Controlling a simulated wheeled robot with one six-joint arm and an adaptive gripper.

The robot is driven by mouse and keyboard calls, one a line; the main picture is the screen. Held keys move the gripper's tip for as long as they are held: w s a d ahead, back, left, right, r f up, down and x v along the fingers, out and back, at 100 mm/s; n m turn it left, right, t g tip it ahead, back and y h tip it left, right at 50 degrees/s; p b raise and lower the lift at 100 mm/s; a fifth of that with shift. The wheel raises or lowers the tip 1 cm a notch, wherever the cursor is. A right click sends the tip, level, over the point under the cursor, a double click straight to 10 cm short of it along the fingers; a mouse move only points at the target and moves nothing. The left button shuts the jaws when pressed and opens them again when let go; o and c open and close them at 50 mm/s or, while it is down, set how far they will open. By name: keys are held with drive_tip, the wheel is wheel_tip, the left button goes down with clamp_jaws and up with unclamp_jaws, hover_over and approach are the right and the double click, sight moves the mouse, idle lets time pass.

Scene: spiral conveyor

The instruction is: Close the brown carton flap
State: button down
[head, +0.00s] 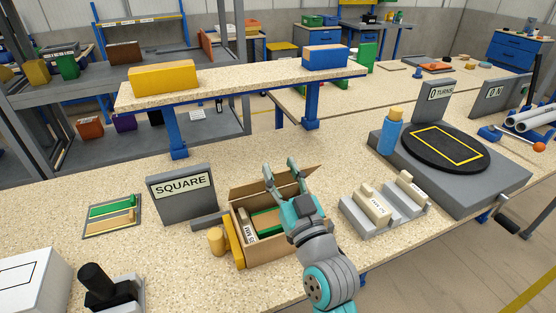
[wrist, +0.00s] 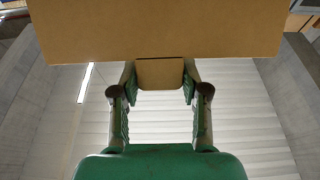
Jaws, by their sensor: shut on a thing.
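The brown carton (head: 280,250) stands open on the speckled bench, with a green item and a labelled white block inside. Its brown flap (head: 248,191) stands raised along the far side. My gripper (head: 280,167) reaches over the carton from the front right, fingers at the flap. In the wrist view the flap's broad panel (wrist: 160,30) fills the top, and its small tab (wrist: 160,74) sits between my two fingers, which are shut on it. My gripper and wrist hide part of the carton's right side.
A SQUARE sign (head: 182,193) stands left of the carton. A yellow cylinder (head: 216,241) stands by its left front. Grey blocks with cream pieces (head: 374,208) lie to the right. A turntable (head: 447,148) and blue bottle (head: 390,132) are farther right. A raised shelf (head: 240,88) stands behind.

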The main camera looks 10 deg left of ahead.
drive_tip(key=s+d+f, duration=0.3)
drive_tip(key=s+f, duration=0.2)
drive_tip(key=f, duration=0.4)
drive_tip(key=shift+f, duration=0.4)
drive_tip(key=shift+d, duration=0.1)
drive_tip(key=c, duration=0.7)
unclamp_jaws()
drive_tip(key=shift+o, duration=0.7)
drive_tip(key=shift+r, duration=0.15)
drive_tip(key=v, duration=1.2)
